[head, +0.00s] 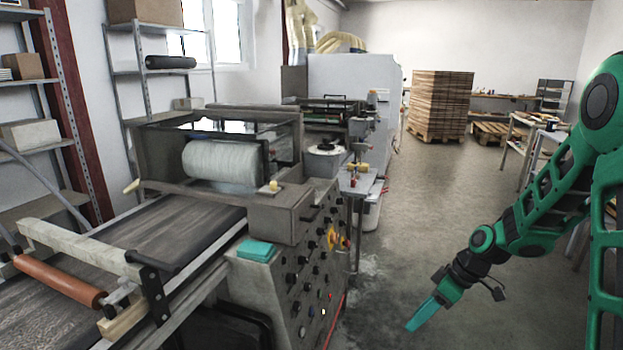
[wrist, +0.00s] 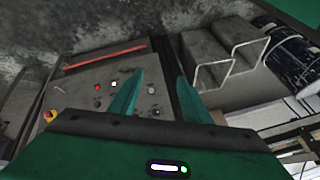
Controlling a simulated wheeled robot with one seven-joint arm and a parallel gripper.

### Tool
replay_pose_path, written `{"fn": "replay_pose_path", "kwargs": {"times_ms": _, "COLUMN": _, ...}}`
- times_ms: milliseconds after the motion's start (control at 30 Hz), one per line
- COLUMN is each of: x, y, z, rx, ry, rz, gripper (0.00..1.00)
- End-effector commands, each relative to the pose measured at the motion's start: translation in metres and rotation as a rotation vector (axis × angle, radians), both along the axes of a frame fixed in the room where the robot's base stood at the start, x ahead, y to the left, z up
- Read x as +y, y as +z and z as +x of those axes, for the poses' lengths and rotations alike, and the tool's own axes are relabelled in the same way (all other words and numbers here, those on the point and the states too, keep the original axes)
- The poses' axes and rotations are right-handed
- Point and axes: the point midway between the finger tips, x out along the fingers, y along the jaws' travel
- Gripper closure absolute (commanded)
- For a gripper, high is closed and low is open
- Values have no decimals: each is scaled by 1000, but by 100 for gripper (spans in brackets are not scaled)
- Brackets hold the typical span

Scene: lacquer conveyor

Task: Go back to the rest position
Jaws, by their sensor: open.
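My gripper (head: 420,320) is green with teal fingers. In the head view it hangs over bare floor, right of the conveyor machine's control panel (head: 318,262), and points down to the left. In the wrist view my gripper (wrist: 158,92) shows two teal fingers standing apart with nothing between them. The panel (wrist: 110,85), with red and white buttons, appears beyond the fingers there. I see no gap closed between gripper and panel in the head view.
The lacquer machine with its conveyor belt (head: 150,235) fills the left. A teal block (head: 257,250) lies on its near corner. Grey steps (wrist: 225,55) show in the wrist view. A pallet stack (head: 440,105) stands far back. The floor (head: 455,205) in the middle is clear.

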Motion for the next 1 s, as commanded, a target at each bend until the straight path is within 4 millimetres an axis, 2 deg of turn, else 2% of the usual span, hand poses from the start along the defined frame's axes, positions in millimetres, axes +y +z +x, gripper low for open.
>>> {"fn": "replay_pose_path", "kwargs": {"times_ms": 33, "x": -11, "y": 13, "z": -9, "rx": 19, "ry": -47, "rz": -37, "gripper": 57}}
{"fn": "replay_pose_path", "kwargs": {"times_ms": 200, "x": -47, "y": 46, "z": -46, "rx": 102, "ry": -233, "rz": -149, "gripper": 57}}
{"fn": "replay_pose_path", "kwargs": {"times_ms": 367, "x": -77, "y": 76, "z": -87, "rx": 169, "ry": -432, "rz": -233, "gripper": 57}}
{"fn": "replay_pose_path", "kwargs": {"times_ms": 500, "x": -99, "y": 101, "z": -127, "rx": 222, "ry": -621, "rz": -288, "gripper": 57}}
{"fn": "replay_pose_path", "kwargs": {"times_ms": 800, "x": -129, "y": 141, "z": -222, "rx": 326, "ry": -1049, "rz": -342, "gripper": 57}}
{"fn": "replay_pose_path", "kwargs": {"times_ms": 1000, "x": -136, "y": 153, "z": -275, "rx": 387, "ry": -1282, "rz": -335, "gripper": 57}}
